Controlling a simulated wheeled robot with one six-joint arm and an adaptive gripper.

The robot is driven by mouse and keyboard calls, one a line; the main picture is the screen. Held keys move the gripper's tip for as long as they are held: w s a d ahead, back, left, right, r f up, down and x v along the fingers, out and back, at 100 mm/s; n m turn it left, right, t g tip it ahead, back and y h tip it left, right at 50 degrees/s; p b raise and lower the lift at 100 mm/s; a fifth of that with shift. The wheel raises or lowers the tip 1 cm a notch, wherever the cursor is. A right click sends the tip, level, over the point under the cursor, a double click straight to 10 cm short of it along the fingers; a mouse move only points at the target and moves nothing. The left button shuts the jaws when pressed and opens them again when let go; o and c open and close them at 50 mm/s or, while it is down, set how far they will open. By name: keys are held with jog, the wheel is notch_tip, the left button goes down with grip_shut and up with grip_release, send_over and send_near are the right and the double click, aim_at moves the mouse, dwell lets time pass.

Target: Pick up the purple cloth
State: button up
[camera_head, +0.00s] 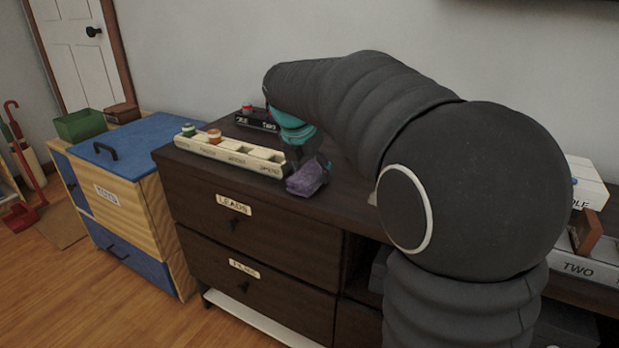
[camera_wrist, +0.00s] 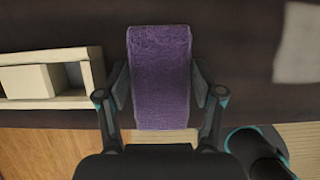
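The purple cloth (camera_head: 307,178) is a small, thick, folded piece at the dresser's front edge, right of the pale slotted tray, in the head view. In the wrist view the cloth (camera_wrist: 160,75) lies lengthwise between the two fingers. My gripper (camera_wrist: 160,88) has a finger against each long side of it, with no clear gap. In the head view my gripper (camera_head: 304,160) is partly hidden by my arm, directly above the cloth. I cannot tell for sure whether the cloth is clear of the dresser top.
The dark dresser (camera_head: 255,205) carries the pale slotted tray (camera_head: 230,149) and a dark block with a red knob (camera_head: 257,118) behind it. A blue-topped cabinet (camera_head: 140,145) with a green bin (camera_head: 80,125) stands left. White labelled boxes (camera_head: 585,185) are at the right.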

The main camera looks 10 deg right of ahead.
aim_at(314, 167)
jog(key=shift+r, duration=0.15)
notch_tip(314, 167, up, 4)
jog(key=shift+f, duration=0.1)
jog(key=shift+s+d+r, duration=0.3)
jog(key=shift+d+r, duration=0.25)
jog(key=shift+r, duration=0.1)
jog(key=s+d+r, duration=0.5)
jog(key=d+r, duration=0.1)
jog(key=d, duration=0.2)
jog(key=shift+s+d, duration=0.3)
jog(key=shift+d, duration=0.1)
